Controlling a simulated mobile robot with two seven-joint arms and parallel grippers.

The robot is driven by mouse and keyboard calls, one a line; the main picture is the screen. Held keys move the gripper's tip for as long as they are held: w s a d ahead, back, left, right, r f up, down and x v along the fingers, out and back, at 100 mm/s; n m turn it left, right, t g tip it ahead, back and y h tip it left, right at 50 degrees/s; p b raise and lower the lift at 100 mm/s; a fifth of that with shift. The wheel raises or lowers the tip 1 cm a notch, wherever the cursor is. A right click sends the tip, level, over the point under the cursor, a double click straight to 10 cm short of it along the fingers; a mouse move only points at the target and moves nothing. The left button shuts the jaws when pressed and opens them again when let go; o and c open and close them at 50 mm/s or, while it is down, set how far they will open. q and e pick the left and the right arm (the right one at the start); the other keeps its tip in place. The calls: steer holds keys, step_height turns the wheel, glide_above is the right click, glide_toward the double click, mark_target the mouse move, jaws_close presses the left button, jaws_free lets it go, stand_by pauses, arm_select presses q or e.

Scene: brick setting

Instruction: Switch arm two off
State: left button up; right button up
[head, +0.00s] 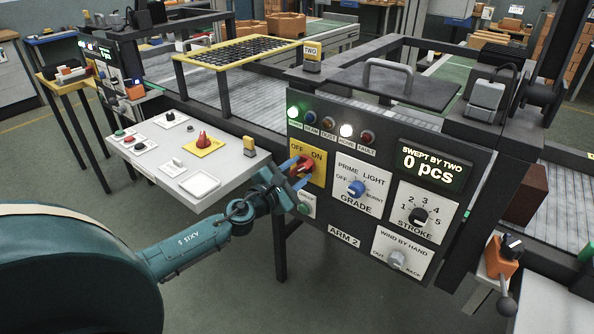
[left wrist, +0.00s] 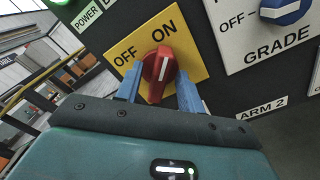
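The red rotary switch (head: 303,167) sits on a yellow OFF/ON plate (head: 318,152) on the dark ARM 2 panel (head: 333,215). In the left wrist view the red switch (left wrist: 158,68) has its upper end towards ON. My left gripper (head: 297,175) is at the switch, with its blue fingers on either side of the knob. In the left wrist view the left gripper (left wrist: 160,84) looks open, with narrow gaps beside the knob; I cannot tell whether a finger touches it. My right gripper is not in view.
The green power lamp (head: 293,112) and white home lamp (head: 346,130) are lit. The display (head: 432,164) reads 0 pcs. The blue grade knob (head: 356,188) is right of the switch. A grey console (head: 150,165) with a red knob stands left of the panel.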

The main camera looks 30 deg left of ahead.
arm_select(q)
steer(key=shift+c, duration=0.5)
jaws_close()
